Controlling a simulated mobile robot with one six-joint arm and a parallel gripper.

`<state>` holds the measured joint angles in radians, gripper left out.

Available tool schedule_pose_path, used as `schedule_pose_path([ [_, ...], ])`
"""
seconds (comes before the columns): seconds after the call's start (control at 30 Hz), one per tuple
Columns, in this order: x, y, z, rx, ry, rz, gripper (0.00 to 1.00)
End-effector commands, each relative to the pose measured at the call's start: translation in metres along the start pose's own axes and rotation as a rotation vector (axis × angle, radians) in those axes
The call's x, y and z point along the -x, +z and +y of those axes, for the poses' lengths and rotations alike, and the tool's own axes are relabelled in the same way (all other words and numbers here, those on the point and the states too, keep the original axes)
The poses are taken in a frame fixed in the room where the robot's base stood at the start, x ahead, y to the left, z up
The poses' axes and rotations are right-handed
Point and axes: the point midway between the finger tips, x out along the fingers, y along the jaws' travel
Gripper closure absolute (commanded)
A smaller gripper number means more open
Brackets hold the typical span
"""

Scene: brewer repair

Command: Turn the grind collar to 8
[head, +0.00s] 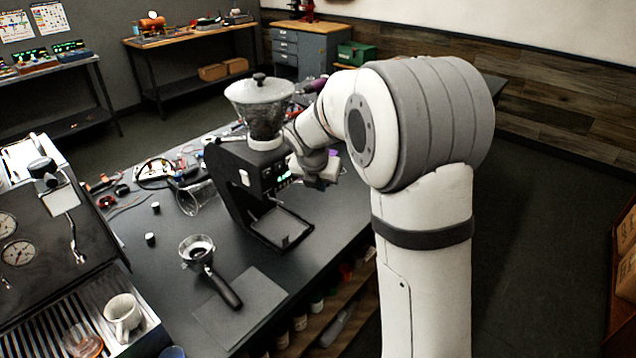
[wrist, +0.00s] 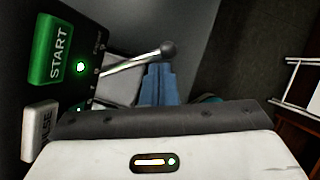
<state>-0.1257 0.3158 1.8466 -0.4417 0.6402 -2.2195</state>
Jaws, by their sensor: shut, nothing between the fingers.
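The grinder (head: 232,180) stands on the dark bench, with a clear lidded hopper (head: 262,100) on top. A pale ring (head: 265,143), which may be the grind collar, shows under the hopper; I cannot read its setting. My gripper (head: 322,178) is at the grinder's right front side, partly hidden by my arm. In the wrist view the blue fingers of my gripper (wrist: 158,85) are shut and empty. They are close to a metal lever (wrist: 140,60) with a dark ball end; I cannot tell whether they touch. Small marks beside the lever are too blurred to read.
A green START button (wrist: 52,52) and a pale button (wrist: 40,130) are close by on the grinder's face. An espresso machine (head: 60,245) with a white cup (head: 122,316) stands at left.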

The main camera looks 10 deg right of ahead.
Motion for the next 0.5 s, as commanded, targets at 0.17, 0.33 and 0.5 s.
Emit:
schedule_pose_path([
  [0.17, 0.0, -0.001, 0.0, 0.001, 0.0, 0.0, 1.0],
  [0.33, 0.002, -0.012, -0.001, 0.001, 0.001, 0.0, 1.0],
  [0.5, 0.015, -0.029, -0.005, -0.003, 0.003, -0.006, 1.0],
])
